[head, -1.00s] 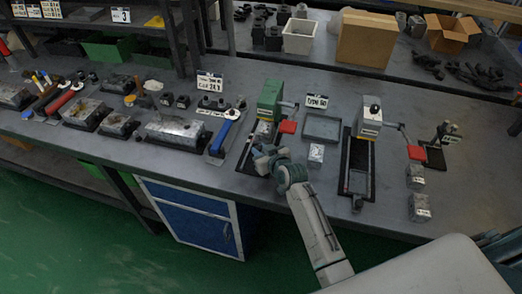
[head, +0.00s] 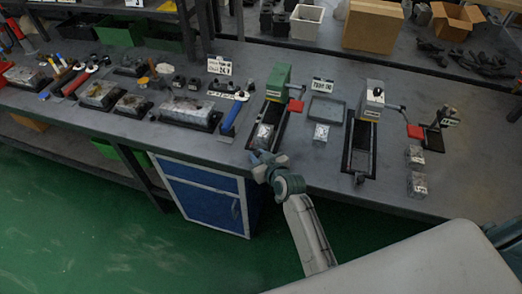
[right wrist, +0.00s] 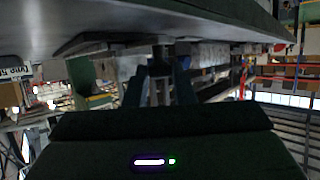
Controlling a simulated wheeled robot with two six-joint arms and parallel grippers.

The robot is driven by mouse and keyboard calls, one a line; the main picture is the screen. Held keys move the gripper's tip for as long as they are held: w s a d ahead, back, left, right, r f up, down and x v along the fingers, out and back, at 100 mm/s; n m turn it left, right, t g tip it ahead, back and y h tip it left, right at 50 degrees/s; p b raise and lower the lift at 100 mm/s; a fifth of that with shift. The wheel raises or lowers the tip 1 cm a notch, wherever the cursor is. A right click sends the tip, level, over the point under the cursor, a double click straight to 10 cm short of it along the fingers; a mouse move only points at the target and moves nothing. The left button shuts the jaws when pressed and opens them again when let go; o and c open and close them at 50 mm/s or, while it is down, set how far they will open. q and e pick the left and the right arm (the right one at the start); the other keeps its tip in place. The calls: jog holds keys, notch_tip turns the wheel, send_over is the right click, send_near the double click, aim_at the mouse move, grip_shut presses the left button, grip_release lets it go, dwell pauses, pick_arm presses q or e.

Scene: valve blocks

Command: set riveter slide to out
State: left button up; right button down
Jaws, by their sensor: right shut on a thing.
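A green riveter (head: 279,80) with a red-ended lever (head: 296,105) stands on the bench, with a black rail running to the bench's front edge. Its slide carries a pale metal block (head: 263,135) near the front end of the rail, well clear of the green head. My right gripper (head: 262,158) is at the front of that rail, just beyond the bench edge. In the right wrist view its jaws (right wrist: 160,72) are shut on a small dark knob at the slide's end, partly hidden by the fingers. My left gripper is out of view.
A similar grey machine (head: 371,97) with its own rail stands to the right. Between them are a shallow grey tray (head: 326,109) and a metal block (head: 321,133). More blocks (head: 417,184) lie at the right. Valve blocks and a blue-handled tool (head: 231,118) lie left.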

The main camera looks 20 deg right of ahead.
jog(key=shift+s+f, duration=0.1)
jog(key=c, duration=1.5)
grip_release()
jog(key=shift+a, duration=0.1)
jog(key=shift+o, duration=1.2)
jog(key=shift+s+a, duration=0.1)
jog(key=shift+s, duration=0.5)
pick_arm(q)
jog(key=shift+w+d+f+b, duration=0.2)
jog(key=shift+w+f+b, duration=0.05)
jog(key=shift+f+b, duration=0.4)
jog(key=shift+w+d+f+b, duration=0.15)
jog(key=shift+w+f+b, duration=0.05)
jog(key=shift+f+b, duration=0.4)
pick_arm(e)
jog(key=v, duration=1)
jog(key=shift+r, duration=0.35)
